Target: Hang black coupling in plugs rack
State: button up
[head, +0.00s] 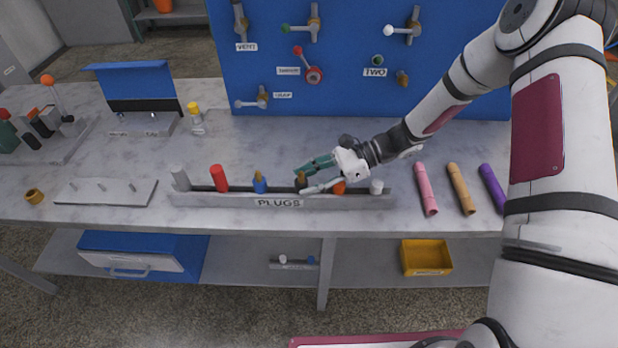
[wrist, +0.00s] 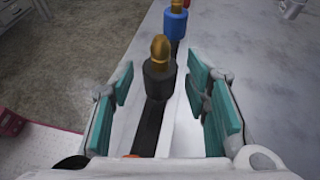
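The black coupling (wrist: 159,78), with a brass tip, stands upright in the rack in the wrist view. It also shows partly in the head view (head: 301,181), close to my gripper's fingers. The grey plugs rack (head: 230,200) is labelled PLUGS and lies along the table's front edge; its channel also shows in the wrist view (wrist: 185,125). My gripper (head: 312,175) is low over the rack. In the wrist view it (wrist: 164,92) is open, with teal pads on both sides of the coupling and visible gaps to it. Whether the coupling lies fully between the fingertips is unclear.
The rack also holds a grey plug (head: 180,178), a red one (head: 219,178), a blue one (head: 260,184), an orange one (head: 339,187) and a white one (head: 376,187). Coloured tubes (head: 460,188) lie right. A blue panel (head: 350,50) stands behind.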

jog(key=shift+d, duration=0.1)
jog(key=v, duration=1.2)
dwell(0.4)
jog(key=s+d+r+n+t+h, duration=0.3)
jog(key=s+r+n+h, duration=0.3)
jog(key=s+r, duration=0.6)
jog(key=s+d+r+n+t+h, duration=0.4)
jog(key=s+r+n+h, duration=0.3)
jog(key=s+r, duration=0.5)
jog(key=s+n, duration=0.1)
jog(key=n, duration=0.1)
jog(key=shift+d+r+n+h, duration=0.15)
jog(key=shift+n+h, duration=0.15)
jog(key=shift+n, duration=0.1)
jog(key=shift+s, duration=0.15)
